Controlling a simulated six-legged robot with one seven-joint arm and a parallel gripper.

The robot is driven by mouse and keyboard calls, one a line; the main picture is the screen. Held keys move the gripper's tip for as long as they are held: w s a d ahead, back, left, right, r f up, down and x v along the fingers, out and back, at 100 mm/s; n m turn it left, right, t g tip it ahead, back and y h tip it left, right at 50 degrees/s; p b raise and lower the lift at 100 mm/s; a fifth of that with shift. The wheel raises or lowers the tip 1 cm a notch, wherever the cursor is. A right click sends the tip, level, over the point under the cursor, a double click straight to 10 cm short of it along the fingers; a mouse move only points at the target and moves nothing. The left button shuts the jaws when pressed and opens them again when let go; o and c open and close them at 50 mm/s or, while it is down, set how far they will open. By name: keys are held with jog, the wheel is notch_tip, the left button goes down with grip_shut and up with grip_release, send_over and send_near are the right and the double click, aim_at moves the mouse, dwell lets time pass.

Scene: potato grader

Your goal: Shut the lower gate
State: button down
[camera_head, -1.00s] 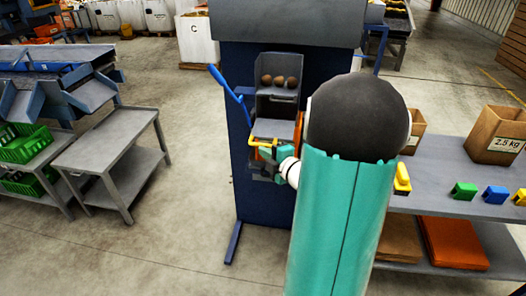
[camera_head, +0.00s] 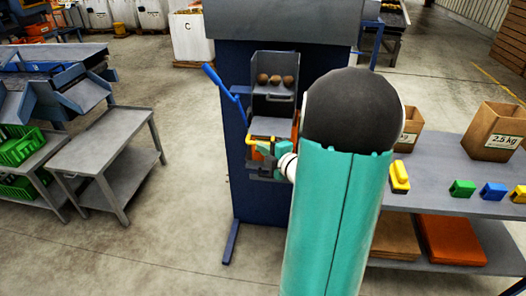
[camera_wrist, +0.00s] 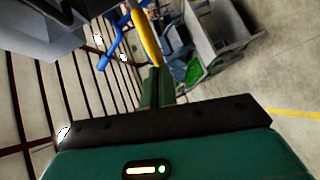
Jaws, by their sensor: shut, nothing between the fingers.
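The grader's blue column holds a grey chute (camera_head: 273,100). Three brown potatoes (camera_head: 275,80) lie in its upper part, behind a grey lip that looks like the upper gate (camera_head: 273,96). Below is a bare grey surface (camera_head: 272,126), with a yellow bar (camera_head: 251,138) at its lower front, apparently the lower gate's handle. My gripper (camera_head: 258,168) is shut and empty, just below the bar. In the wrist view, my fingers (camera_wrist: 155,88) point at the yellow bar (camera_wrist: 146,38); I cannot tell whether they touch it. My arm hides the chute's lower right side.
A blue lever (camera_head: 224,90) sticks out left of the chute. A grey table (camera_head: 95,155) stands at the left. On the right, a bench (camera_head: 430,185) carries paper bags (camera_head: 495,130) and coloured blocks (camera_head: 462,188). Bare floor lies between the left table and the grader.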

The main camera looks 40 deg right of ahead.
aim_at(266, 128)
jog(key=w+d, duration=0.4)
jog(key=d, duration=0.1)
jog(key=w+d, duration=0.2)
jog(key=d, duration=0.1)
jog(key=shift+w+d+f, duration=0.1)
jog(key=shift+w+d, duration=0.15)
jog(key=shift+w, duration=0.1)
jog(key=shift+d+r, duration=0.15)
jog(key=shift+r, duration=0.05)
jog(key=shift+a, duration=0.2)
